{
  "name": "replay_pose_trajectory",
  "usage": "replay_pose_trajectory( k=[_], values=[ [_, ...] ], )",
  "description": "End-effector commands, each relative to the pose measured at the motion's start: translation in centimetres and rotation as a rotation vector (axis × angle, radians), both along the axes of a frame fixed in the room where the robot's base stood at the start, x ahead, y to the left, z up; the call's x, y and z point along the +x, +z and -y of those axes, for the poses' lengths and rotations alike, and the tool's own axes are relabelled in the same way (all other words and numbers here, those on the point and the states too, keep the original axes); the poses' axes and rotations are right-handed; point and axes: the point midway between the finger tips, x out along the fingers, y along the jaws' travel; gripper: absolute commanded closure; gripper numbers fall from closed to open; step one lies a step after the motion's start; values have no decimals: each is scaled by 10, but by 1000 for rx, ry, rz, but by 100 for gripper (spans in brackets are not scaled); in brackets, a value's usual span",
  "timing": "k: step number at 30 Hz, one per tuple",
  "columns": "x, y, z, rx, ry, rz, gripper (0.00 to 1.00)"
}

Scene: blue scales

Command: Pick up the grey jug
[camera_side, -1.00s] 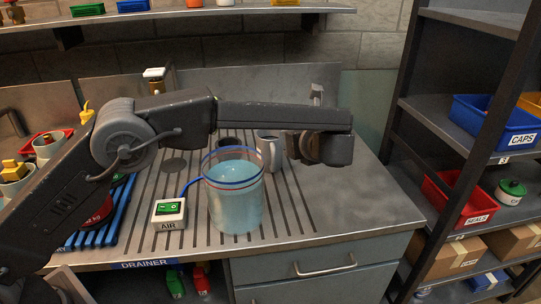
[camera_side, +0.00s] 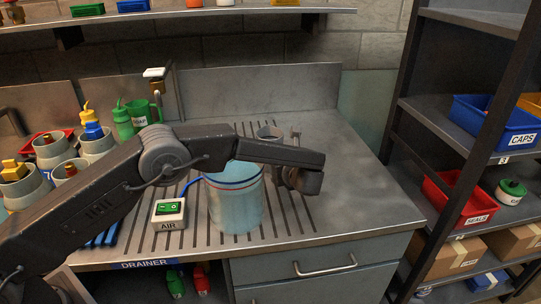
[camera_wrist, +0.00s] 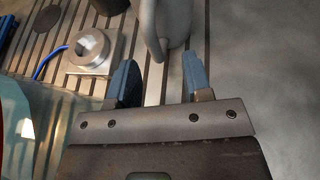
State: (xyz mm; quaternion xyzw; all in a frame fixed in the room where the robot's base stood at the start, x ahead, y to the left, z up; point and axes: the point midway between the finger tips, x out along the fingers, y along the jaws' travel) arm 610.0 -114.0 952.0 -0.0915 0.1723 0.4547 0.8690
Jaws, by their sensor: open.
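The grey jug (camera_side: 269,131) stands on the ribbed drainer, behind the water tank in the side view. My arm hides most of it there, leaving only its rim and upper part. In the wrist view the jug (camera_wrist: 179,18) is at the top, with its curved handle (camera_wrist: 150,30) towards me. My gripper (camera_wrist: 160,79) is open and empty, its two blue-grey fingers apart. The handle's lower end lies just ahead of the gap between them; I cannot tell whether it is inside. In the side view my gripper (camera_side: 295,138) is right of the jug, partly hidden.
A clear water tank (camera_side: 235,205) stands close in front of my arm. The AIR switch box (camera_side: 169,213) is left of it. A round metal piece on a square block (camera_wrist: 92,50) sits left of the fingers. The counter's right side is clear.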

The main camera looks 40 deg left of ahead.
Motion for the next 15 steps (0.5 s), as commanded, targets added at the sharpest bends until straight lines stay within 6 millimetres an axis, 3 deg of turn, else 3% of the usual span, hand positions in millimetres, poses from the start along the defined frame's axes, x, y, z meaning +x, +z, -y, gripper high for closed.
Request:
replay_pose_trajectory(
  k=[9,15],
  values=[
    [14,-14,-33,1,3,-1,55],
    [22,-19,-44,0,0,0,55]
  ],
)
